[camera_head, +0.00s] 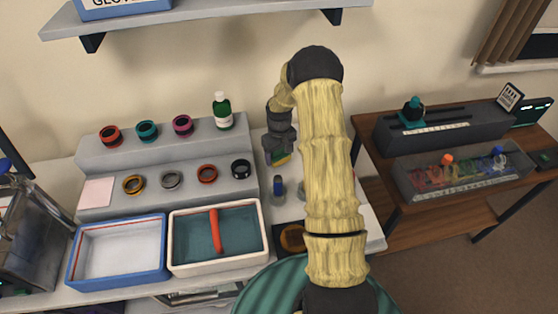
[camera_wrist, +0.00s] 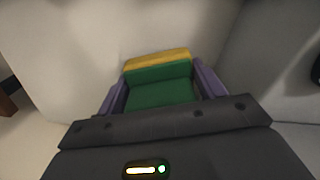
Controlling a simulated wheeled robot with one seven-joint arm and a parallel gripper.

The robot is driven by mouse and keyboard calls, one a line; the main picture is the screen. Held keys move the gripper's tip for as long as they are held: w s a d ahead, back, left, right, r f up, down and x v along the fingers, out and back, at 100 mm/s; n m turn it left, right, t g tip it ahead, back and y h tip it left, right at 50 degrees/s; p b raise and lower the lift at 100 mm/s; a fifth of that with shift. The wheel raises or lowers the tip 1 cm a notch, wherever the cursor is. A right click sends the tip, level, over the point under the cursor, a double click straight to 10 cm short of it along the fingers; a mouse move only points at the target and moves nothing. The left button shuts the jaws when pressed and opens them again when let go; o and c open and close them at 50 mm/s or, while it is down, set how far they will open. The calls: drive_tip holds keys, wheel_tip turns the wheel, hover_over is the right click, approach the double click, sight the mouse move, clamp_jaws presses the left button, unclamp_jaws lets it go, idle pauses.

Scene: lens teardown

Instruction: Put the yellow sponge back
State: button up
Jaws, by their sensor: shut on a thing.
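The sponge, yellow with a green side, is in my gripper. In the wrist view the sponge (camera_wrist: 158,80) sits between two purple finger pads, and my gripper (camera_wrist: 160,90) is shut on it. The rest of the sponge is hidden by the gripper. I cannot tell whether the sponge touches the surface beneath.
The grey stand (camera_head: 160,158) holds several coloured rings and a green bottle (camera_head: 222,110). A blue-rimmed tray (camera_head: 71,263) and a white-rimmed tray (camera_head: 175,268) lie in front. A small blue-topped item (camera_head: 279,190) stands below my gripper. A shelf (camera_head: 215,20) hangs above.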

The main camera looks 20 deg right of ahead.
sight(279, 155)
drive_tip(key=shift+f+p, duration=0.3)
drive_tip(key=shift+f, duration=1.45)
drive_tip(key=shift+f, duration=0.1)
drive_tip(key=o, duration=0.9)
drive_tip(key=shift+o, duration=0.2)
wheel_tip(279, 155, up, 11)
drive_tip(key=shift+r+b, duration=0.2)
drive_tip(key=shift+b, duration=0.95)
drive_tip(key=shift+r, duration=0.4)
